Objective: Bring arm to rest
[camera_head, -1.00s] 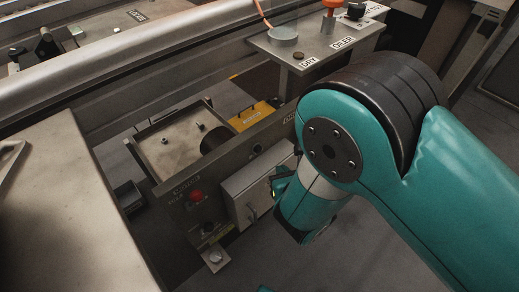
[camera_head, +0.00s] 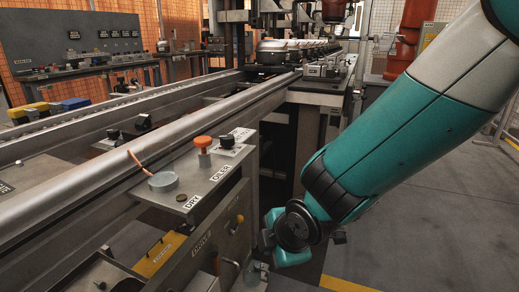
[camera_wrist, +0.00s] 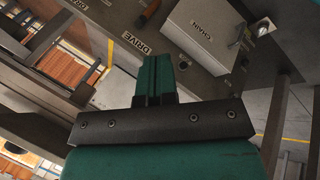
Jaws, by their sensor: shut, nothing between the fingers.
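My arm reaches in from the upper right of the head view, and its wrist (camera_head: 293,228) hangs low beside the control box at the conveyor's side. My gripper (camera_wrist: 156,78) shows in the wrist view with its teal fingers together and nothing between them. No contact with either can be made out. In the head view the fingertips are hard to make out behind the wrist.
The conveyor rail (camera_head: 150,140) runs from lower left to the far machine. Open floor (camera_head: 430,225) lies to the right.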

